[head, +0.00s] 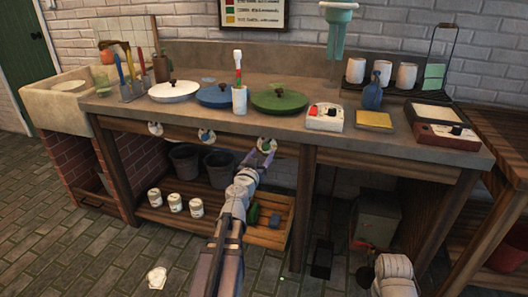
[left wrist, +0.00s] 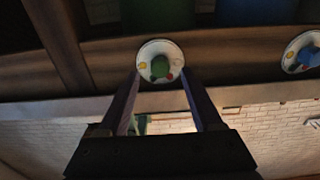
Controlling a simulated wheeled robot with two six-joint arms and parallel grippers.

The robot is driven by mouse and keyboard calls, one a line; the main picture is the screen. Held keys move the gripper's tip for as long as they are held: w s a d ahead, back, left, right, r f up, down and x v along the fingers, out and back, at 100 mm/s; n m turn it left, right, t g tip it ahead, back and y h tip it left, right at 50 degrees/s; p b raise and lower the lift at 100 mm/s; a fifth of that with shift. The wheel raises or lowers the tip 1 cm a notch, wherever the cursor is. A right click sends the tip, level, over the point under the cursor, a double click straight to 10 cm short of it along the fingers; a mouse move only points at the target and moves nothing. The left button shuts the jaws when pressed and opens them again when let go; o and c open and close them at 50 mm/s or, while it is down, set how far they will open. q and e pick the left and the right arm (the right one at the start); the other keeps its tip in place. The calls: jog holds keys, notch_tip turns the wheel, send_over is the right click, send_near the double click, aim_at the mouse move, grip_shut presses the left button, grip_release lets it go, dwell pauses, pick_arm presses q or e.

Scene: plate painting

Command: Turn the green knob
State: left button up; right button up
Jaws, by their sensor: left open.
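The green knob (head: 267,145) sits on a round white dial on the front rail of the workbench, below the green-lidded pan. In the left wrist view the green knob (left wrist: 160,66) shows on its white dial with small yellow and red marks. My left gripper (head: 262,153) is open just in front of that dial. In the left wrist view its fingers (left wrist: 159,80) stand either side of the dial's lower part, with nothing held between them. I cannot tell whether they touch the dial. My right gripper is out of view.
A blue knob (head: 207,135) and another white dial (head: 155,128) are on the rail to the left. The blue knob (left wrist: 308,54) is at right in the left wrist view. Dark buckets (head: 220,166), white jars (head: 196,207) and a wooden crate (head: 275,235) stand below.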

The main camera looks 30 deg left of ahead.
aim_at(265, 149)
pick_arm(q)
jog(key=x, duration=0.3)
jog(key=shift+w+a, duration=0.1)
jog(key=shift+c, duration=0.3)
grip_shut()
